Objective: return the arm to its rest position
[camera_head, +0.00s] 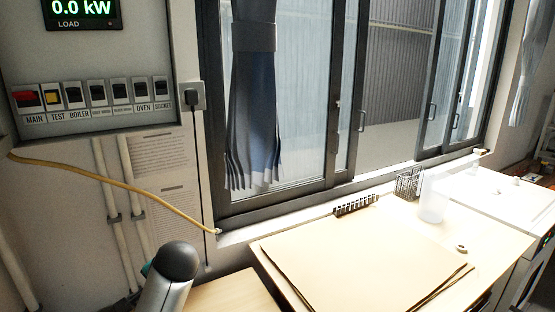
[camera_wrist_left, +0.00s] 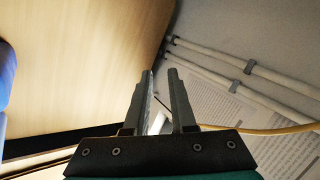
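A rounded grey link of my left arm (camera_head: 170,275) shows at the bottom of the head view, left of the middle, in front of the wall. Its gripper is not visible in the head view. In the left wrist view, my left gripper (camera_wrist_left: 161,76) points away from the camera with a narrow gap between its two fingers. I see nothing held between them. Wall pipes and a printed sheet lie beyond the fingers on the right, and a wooden surface on the left. My right arm and gripper are in neither view.
A wooden desk (camera_head: 395,225) with brown folders (camera_head: 360,265) stands below the window. A black rack (camera_head: 355,205), a wire basket (camera_head: 409,183) and a translucent container (camera_head: 432,203) stand on it. A yellow hose (camera_head: 110,181) crosses the wall below the switch panel (camera_head: 95,100).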

